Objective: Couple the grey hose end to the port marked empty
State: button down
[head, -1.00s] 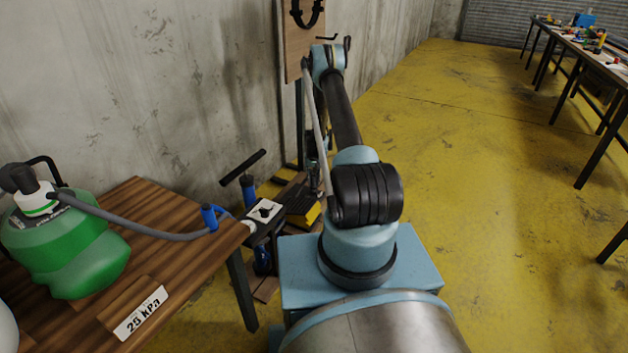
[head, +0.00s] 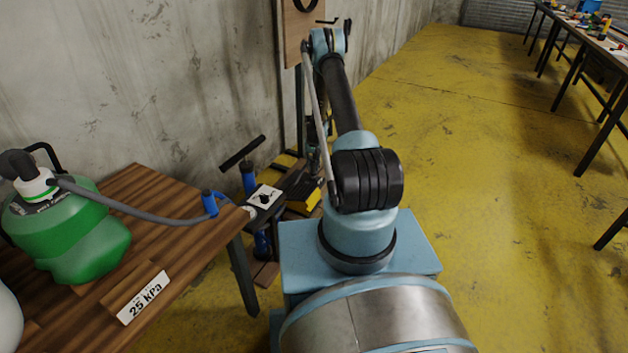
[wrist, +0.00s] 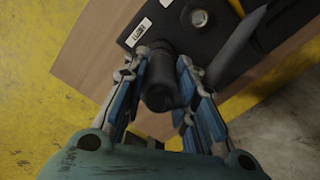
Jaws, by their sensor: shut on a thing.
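In the wrist view my gripper (wrist: 172,92), with blue-lined fingers, is shut on a dark grey cylindrical piece (wrist: 160,85), which looks like the grey hose end. Beyond it lies a black block (wrist: 168,38) with a white label (wrist: 138,32) whose small, turned lettering I cannot read surely. A round dark port (wrist: 200,17) is at the block's top edge, above and right of the held piece. I cannot tell whether the held piece touches the block. In the head view my arm hides the fingers.
A white plate (head: 264,197) with a black knob is beside the table. The wall (head: 180,80) is close behind; yellow floor at right is open.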

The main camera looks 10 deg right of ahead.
jog(key=shift+f, duration=0.95)
dwell(0.8)
jog(key=c, duration=1.2)
grip_release()
jog(key=shift+r, duration=0.1)
notch_tip(320, 180, up, 12)
jog(key=shift+f, duration=0.15)
